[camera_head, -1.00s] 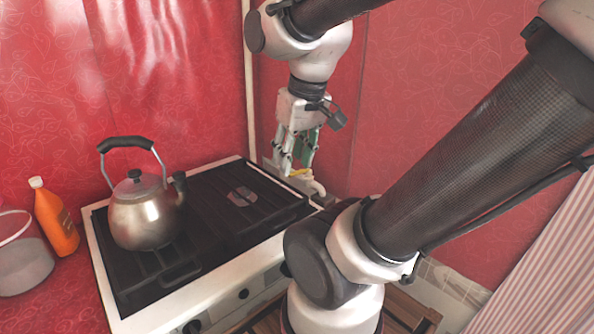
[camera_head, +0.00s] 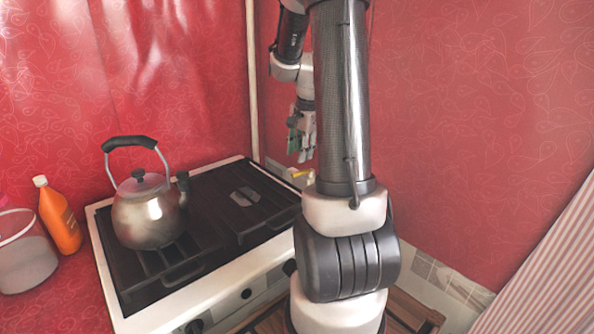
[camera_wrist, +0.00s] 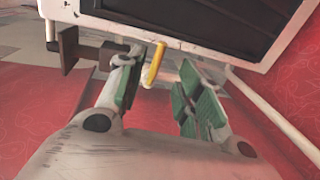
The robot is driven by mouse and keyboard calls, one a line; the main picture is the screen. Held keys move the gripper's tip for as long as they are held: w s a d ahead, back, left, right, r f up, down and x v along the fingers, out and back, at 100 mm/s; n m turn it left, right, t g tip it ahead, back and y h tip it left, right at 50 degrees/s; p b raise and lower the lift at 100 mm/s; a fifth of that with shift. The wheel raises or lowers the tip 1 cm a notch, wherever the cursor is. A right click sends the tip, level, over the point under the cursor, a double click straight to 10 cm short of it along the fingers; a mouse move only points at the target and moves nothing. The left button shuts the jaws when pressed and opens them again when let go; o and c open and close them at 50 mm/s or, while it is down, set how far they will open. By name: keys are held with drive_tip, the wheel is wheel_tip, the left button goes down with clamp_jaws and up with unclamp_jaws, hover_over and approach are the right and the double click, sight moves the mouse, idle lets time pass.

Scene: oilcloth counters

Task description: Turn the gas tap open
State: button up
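The gas tap's yellow handle (camera_head: 303,174) shows beside the stove's far right corner, partly hidden behind my arm. In the wrist view the yellow handle (camera_wrist: 154,64) is a slim bar slanting down from the stove edge. My gripper (camera_wrist: 161,72) is open, with green pads on its fingers and nothing held. The handle appears in the gap between the fingertips, closer to the left finger. I cannot tell whether they touch. In the head view my gripper (camera_head: 299,157) hangs just above the handle, partly covered by my arm.
The stove (camera_head: 222,310) stands against red walls, with a metal kettle (camera_head: 147,218) on it. An orange bottle (camera_head: 60,218) and a clear pot (camera_head: 24,262) stand left. A thin white pipe (camera_wrist: 275,115) runs near the right finger; a brown block (camera_wrist: 72,50) is left.

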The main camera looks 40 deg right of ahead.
sight(297, 173)
drive_tip(key=f, duration=0.2)
drive_tip(key=w+f, duration=0.1)
drive_tip(key=f, duration=0.4)
drive_tip(key=shift+w+f, duration=0.2)
drive_tip(key=shift+f, duration=0.1)
clamp_jaws()
